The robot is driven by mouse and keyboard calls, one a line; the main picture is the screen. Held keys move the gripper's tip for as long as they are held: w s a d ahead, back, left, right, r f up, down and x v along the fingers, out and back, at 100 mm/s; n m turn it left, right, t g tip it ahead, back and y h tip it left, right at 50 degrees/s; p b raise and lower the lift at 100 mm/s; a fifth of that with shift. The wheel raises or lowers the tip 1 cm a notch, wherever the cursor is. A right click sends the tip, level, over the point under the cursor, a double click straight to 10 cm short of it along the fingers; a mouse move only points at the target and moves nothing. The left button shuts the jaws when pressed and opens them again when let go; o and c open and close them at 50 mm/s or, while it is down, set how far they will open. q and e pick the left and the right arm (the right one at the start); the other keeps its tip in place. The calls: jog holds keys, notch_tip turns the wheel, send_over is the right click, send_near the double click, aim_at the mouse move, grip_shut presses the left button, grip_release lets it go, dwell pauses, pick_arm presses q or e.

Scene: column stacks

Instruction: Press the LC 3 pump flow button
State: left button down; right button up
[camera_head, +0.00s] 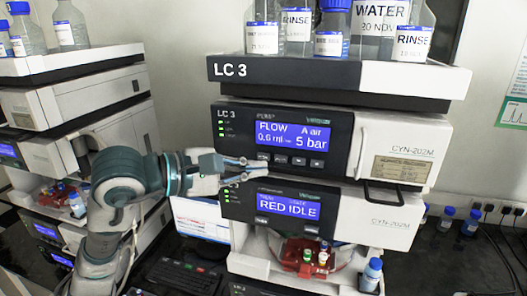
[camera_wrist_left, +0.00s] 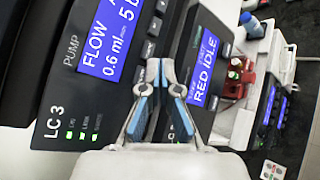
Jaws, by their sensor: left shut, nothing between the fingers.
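The LC 3 pump module (camera_head: 335,120) is the upper unit of the stack and has a dark front panel. Its blue display (camera_head: 293,135) reads FLOW, 0.6 ml, 5 bar. A row of small buttons (camera_head: 299,161) runs below the display; the buttons also show in the left wrist view (camera_wrist_left: 148,49). My left gripper (camera_head: 264,167) is shut and empty, its tips just below the leftmost buttons. In the left wrist view its tips (camera_wrist_left: 161,66) lie beside the button row, near the lower display. I cannot tell whether they touch the panel. My right gripper is out of view.
A second module (camera_head: 285,206) reading RED IDLE sits directly below. A red tray (camera_head: 303,256) with small vials is under it. Bottles stand on the LC 3 top tray (camera_head: 300,72). A metal handle (camera_head: 392,196) sticks out at right. Another stack (camera_head: 75,95) stands left.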

pick_arm(q)
jog(key=shift+w+d, duration=0.2)
jog(key=shift+w, duration=0.4)
dwell(1.1)
jog(key=shift+w+d+p, duration=0.1)
jog(key=shift+w+p, duration=0.2)
jog(key=shift+p, duration=0.15)
jog(key=shift+w+d+r, duration=0.1)
jog(key=shift+w, duration=0.3)
dwell(0.4)
dwell(0.4)
jog(key=shift+s+a, duration=0.25)
jog(key=shift+s, duration=0.55)
